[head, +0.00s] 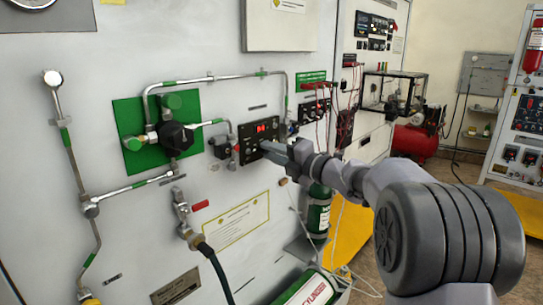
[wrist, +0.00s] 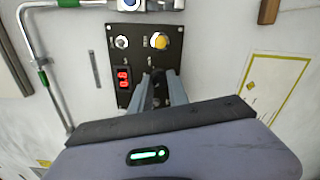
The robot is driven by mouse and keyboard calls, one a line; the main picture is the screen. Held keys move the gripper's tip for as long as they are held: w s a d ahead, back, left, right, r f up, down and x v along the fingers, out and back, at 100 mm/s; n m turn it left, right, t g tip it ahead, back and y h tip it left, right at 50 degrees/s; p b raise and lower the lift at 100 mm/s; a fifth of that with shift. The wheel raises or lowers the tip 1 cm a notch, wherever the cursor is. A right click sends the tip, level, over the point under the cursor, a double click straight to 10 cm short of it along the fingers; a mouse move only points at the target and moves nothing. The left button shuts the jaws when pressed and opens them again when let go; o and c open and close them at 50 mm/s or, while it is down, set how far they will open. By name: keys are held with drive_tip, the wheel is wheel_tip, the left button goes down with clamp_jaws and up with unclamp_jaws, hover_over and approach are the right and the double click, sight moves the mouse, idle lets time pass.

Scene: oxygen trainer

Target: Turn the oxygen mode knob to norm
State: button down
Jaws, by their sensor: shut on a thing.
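My gripper (head: 268,147) is at the lower right of the panel. In the wrist view my gripper (wrist: 158,78) has its fingers on both sides of a small dark knob (wrist: 159,90), shut on it. The fingers mostly hide this knob, and I cannot read its label or setting.
Metal pipes and a green plate (head: 128,116) with a black handwheel (head: 174,138) are left of the panel. A red-handled valve (head: 199,206) with a black hose is below. A green cylinder (head: 318,212) stands under my arm. A red compressor (head: 415,143) is farther back.

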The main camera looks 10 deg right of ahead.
drive_tip(key=shift+n, duration=0.6)
drive_tip(key=c, duration=1.3)
unclamp_jaws()
drive_tip(key=shift+o, duration=0.2)
drive_tip(key=p+v, duration=0.4)
drive_tip(key=v, duration=1.3)
drive_tip(key=shift+s, duration=0.2)
drive_tip(key=shift+d, duration=0.1)
